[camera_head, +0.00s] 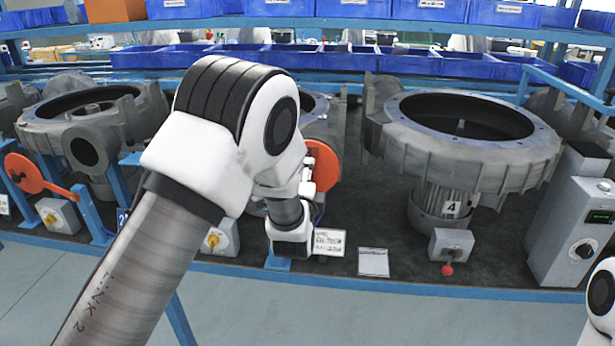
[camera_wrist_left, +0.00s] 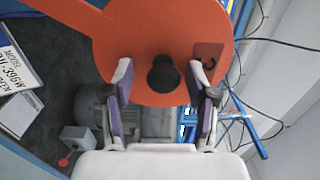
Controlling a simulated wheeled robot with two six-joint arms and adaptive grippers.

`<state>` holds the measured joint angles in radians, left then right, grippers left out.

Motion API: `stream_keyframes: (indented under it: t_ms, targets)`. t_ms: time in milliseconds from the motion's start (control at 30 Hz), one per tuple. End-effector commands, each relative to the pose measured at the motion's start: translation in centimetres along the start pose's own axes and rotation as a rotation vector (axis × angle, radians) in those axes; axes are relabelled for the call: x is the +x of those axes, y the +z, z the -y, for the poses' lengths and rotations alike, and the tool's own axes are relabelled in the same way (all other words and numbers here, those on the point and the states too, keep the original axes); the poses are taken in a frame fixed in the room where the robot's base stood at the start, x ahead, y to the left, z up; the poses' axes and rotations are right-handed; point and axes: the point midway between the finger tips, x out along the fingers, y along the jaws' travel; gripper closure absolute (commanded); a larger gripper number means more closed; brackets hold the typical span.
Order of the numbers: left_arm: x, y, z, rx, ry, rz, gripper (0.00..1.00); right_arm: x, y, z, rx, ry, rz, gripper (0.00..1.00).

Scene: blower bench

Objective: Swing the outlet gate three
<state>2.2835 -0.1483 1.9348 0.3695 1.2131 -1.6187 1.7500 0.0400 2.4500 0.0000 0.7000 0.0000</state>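The orange outlet gate with a 3 on it (camera_wrist_left: 135,40) fills the upper middle of the left wrist view. In the head view only its right part (camera_head: 326,168) shows; my left arm hides the rest and most of its outlet. A black round knob (camera_wrist_left: 163,75) stands out from the gate's face. My left gripper (camera_wrist_left: 159,67) is open, with one finger on each side of the knob and a visible gap on both sides. My right gripper is out of view; only a white part of my right arm shows at the lower right.
Left is another blower (camera_head: 85,110) with an open outlet and an orange gate (camera_head: 35,176) swung aside. Blower four (camera_head: 470,140) and a grey control box (camera_head: 575,235) stand right. A model card (camera_head: 329,242) and a paper (camera_head: 373,262) are near the blue bench edge.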

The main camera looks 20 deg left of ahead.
Motion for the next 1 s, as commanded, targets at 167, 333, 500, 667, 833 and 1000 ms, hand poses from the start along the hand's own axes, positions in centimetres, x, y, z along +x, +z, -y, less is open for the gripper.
stream_keyframes:
  t_ms: [167,333,500,667,833,1000]
  targets:
    - [-0.6,0.0,0.1,0.001,0.000,0.000,0.43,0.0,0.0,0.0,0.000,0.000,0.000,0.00]
    - [-3.8,-0.2,0.0,0.004,0.000,-0.002,0.43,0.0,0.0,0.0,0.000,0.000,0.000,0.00]
    - [-6.8,-0.2,0.0,0.004,0.001,-0.002,0.43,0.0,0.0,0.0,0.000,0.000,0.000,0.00]
    - [-7.5,-0.2,0.0,0.001,0.000,-0.001,0.43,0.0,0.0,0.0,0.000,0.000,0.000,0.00]
    - [-7.5,-0.2,0.0,0.001,0.000,-0.001,0.43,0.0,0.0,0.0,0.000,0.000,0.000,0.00]
    - [-7.5,-0.2,-0.1,0.001,0.002,-0.001,0.43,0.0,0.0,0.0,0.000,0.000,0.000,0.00]
